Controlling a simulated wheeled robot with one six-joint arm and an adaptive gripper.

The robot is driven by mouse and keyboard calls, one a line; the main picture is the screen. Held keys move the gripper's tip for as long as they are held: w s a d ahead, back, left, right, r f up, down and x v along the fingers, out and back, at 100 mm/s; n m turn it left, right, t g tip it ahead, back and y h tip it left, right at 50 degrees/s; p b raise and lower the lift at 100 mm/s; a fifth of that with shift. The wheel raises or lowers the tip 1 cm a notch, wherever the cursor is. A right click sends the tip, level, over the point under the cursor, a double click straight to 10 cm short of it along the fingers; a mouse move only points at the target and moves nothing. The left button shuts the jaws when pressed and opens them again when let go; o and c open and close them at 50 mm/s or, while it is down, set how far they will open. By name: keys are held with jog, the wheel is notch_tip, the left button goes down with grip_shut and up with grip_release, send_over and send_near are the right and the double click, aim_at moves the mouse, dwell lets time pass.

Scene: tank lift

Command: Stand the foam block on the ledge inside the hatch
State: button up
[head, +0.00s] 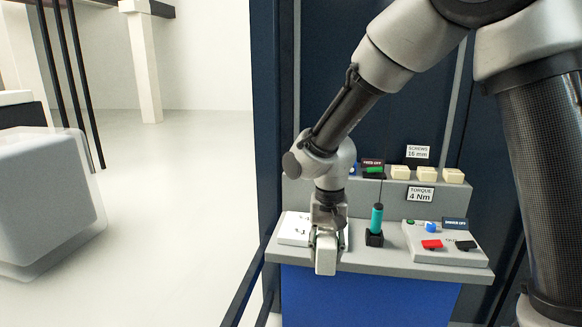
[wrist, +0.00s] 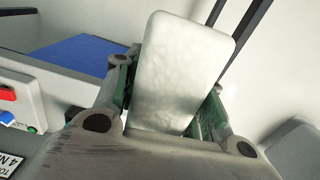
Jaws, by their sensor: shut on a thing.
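My gripper (head: 327,228) points down in the head view, over the front of the grey bench. It is shut on a pale, whitish foam block (head: 326,256), which sticks out below the fingers. In the wrist view the foam block (wrist: 182,65) is a rounded, slightly mottled slab between the two green finger pads, its far end free. Its lower part is hidden by the gripper body. I cannot make out the hatch or its ledge in either view.
The grey bench (head: 385,262) bears a white sheet or plate (head: 296,228), a teal-handled tool (head: 376,218) in a black holder, and a switch box (head: 447,245). Cream blocks (head: 400,172) stand on the rear shelf. A translucent grey box (head: 45,190) stands at left; the floor between is clear.

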jog(key=shift+w+a+n, duration=0.45)
jog(key=shift+w+n, duration=0.1)
jog(key=shift+n, duration=0.45)
jog(key=shift+w+f+n, duration=0.1)
jog(key=shift+w+n, duration=0.25)
jog(key=shift+n, duration=0.05)
jog(key=w+d, duration=0.1)
jog(key=w+d+f+n, duration=0.1)
jog(key=shift+w+f, duration=0.3)
jog(key=shift+w, duration=0.05)
jog(key=w+d+f+m, duration=0.1)
jog(key=d+f, duration=0.3)
jog(key=d, duration=0.6)
jog(key=w+d+f+m, duration=0.1)
jog(key=w+d+f, duration=0.3)
jog(key=d, duration=0.6)
jog(key=shift+f, duration=0.45)
